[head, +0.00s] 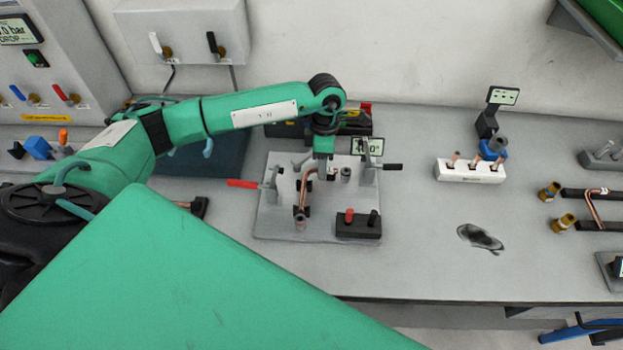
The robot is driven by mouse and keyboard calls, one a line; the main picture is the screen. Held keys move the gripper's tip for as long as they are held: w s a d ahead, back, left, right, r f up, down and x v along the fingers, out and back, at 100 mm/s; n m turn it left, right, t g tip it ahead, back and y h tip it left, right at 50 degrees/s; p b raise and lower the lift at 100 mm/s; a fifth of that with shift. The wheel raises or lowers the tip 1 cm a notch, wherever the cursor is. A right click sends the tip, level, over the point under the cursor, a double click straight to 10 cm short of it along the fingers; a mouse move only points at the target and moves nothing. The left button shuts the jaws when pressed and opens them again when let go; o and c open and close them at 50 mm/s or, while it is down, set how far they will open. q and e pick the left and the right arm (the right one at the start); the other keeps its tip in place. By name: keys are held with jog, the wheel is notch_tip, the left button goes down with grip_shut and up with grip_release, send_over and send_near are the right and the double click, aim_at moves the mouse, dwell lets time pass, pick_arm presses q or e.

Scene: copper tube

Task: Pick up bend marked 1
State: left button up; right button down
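A bent copper tube (594,212) rests across dark rods at the far right edge. Another copper tube (302,195) sits upright or leaning in the grey fixture plate (270,225) in the middle of the bench. No mark 1 is legible on either. My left gripper (322,168) points down over the fixture, close to the upper end of the middle tube. Its fingertips are too small and hidden to tell whether they are open or touch the tube. My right gripper is not in view.
A red-handled clamp (243,184) and a black block (358,225) stand on the fixture. A white block (469,172) holds short copper pieces. Brass fittings (563,222) lie near the rods.

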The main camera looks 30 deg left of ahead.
pick_arm(q)
grip_shut()
jog(key=shift+r, duration=0.1)
